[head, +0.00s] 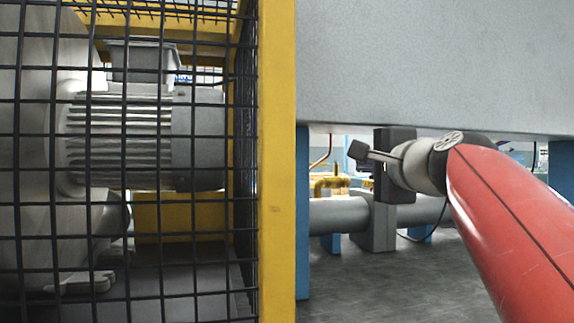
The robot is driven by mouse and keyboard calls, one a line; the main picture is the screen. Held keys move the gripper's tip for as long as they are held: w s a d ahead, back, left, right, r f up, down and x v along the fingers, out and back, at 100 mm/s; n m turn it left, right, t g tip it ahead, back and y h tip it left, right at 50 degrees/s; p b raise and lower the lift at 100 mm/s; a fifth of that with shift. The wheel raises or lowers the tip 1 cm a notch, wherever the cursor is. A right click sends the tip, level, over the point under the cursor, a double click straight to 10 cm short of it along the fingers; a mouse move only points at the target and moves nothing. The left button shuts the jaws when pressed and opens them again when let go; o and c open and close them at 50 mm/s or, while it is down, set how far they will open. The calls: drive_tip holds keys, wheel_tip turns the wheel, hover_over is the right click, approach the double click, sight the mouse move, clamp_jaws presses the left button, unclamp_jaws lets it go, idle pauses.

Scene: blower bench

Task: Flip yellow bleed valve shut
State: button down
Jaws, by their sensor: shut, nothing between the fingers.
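My gripper (358,150) is at the end of my red arm, which reaches in from the right under the grey housing. Its slim dark-tipped fingers point left and are shut, with nothing seen between them. A small yellow-brass fitting (331,184) with a bent pipe shows to the left of and below the fingertips, above the grey pipe. I cannot tell whether this is the bleed valve. No yellow lever can be made out clearly, so its position cannot be told. My wrist and arm hide part of what lies behind them.
A large grey housing (430,65) hangs over the gap where my arm is. A yellow post (277,160) and black mesh guard (125,150) close off the motor (150,137) at left. A grey pipe (338,215) runs low, through a grey block (376,228). The floor in front is clear.

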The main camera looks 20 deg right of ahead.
sight(318, 164)
drive_tip(key=w+p, duration=0.2)
drive_tip(key=w, duration=1.8)
drive_tip(key=shift+w, duration=0.15)
